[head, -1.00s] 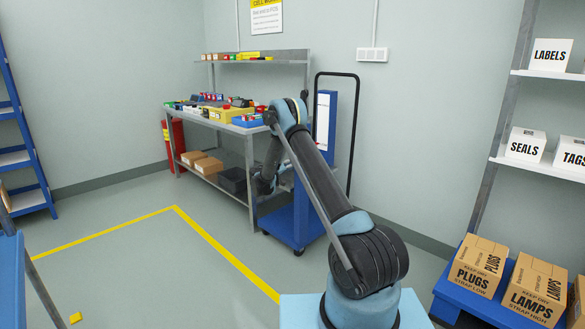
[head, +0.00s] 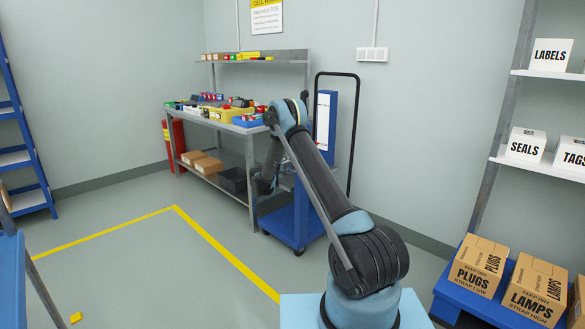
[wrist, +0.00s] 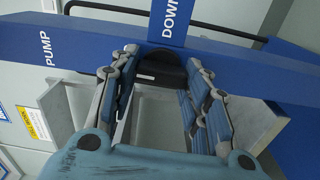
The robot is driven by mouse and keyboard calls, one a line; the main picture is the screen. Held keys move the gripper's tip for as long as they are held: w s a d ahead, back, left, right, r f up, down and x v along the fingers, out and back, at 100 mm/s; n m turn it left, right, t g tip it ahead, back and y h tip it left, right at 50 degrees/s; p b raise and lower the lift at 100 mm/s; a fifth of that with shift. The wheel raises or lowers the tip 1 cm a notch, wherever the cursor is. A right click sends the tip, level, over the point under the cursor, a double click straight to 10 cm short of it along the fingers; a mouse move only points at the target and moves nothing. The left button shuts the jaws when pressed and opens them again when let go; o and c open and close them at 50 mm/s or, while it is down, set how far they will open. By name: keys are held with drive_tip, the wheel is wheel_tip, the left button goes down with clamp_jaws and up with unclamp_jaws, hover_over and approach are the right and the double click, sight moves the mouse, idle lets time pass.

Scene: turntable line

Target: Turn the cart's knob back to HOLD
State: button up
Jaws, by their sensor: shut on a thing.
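The blue cart (head: 292,222) stands at the right end of the workbench, with a tall black handle and an upright blue panel. In the wrist view, its blue face (wrist: 75,45) carries the white words PUMP and DOWN. My gripper (wrist: 160,66) is shut on the black knob (wrist: 158,70), with one finger on each side of it. The fingers and palm hide part of the knob's surroundings, and I see no HOLD mark or pointer. In the head view, my arm hides the knob, and only part of my wrist shows beside the cart.
The workbench (head: 245,134), with bins on top and boxes below, stands left of the cart. A red extinguisher (head: 174,147) is at its far end. Boxes on a blue pallet (head: 443,288) stand at the right. The floor inside the yellow line is mostly clear.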

drive_tip(key=shift+a+f+n, duration=0.1)
drive_tip(key=shift+n, duration=0.3)
drive_tip(key=o, duration=1.1)
drive_tip(key=shift+c, duration=0.2)
drive_tip(key=v, duration=1.2)
